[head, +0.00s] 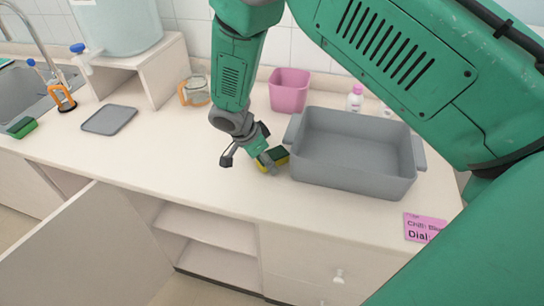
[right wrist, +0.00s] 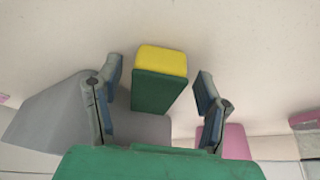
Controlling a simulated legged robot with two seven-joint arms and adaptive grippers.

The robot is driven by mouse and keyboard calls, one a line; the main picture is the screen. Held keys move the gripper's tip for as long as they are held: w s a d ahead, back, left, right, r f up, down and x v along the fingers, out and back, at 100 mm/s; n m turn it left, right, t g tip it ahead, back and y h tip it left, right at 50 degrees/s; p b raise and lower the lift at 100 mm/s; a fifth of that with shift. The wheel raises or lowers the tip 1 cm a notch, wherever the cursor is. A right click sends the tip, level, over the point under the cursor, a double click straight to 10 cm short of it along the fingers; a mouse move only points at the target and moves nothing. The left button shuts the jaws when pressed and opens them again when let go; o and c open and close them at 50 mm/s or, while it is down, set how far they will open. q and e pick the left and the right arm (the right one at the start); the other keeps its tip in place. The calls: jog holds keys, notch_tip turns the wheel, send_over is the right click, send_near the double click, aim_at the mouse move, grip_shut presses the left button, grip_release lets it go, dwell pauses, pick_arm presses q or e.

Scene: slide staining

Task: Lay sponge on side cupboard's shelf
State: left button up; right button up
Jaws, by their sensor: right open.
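A yellow and green sponge (head: 277,154) lies on the counter just left of the grey basin, partly hidden by a finger of my right gripper (head: 248,160). In the right wrist view the sponge (right wrist: 160,78) shows between the two spread fingers of my right gripper (right wrist: 158,72), with a gap on each side. My right gripper is open and holds nothing. The cupboard under the counter has its door (head: 80,245) swung open, and its shelf (head: 207,224) is bare where it shows. My left gripper is not in view.
The grey basin (head: 350,182) stands right of the sponge, with a pink bin (head: 289,90) behind. A glass jug (head: 195,91), a grey tray (head: 110,120) and a second green sponge (head: 21,128) by the sink are further left. The counter's front middle is clear.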

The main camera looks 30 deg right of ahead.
jog(key=shift+s+a, duration=0.1)
jog(key=shift+a, duration=0.2)
jog(key=shift+d, duration=0.2)
jog(key=c, duration=0.6)
jog(key=shift+d+f, duration=0.1)
jog(key=shift+d, duration=0.15)
jog(key=shift+c, duration=1.3)
jog(key=shift+d, duration=0.3)
jog(key=shift+c, duration=0.5)
jog(key=shift+a, duration=0.1)
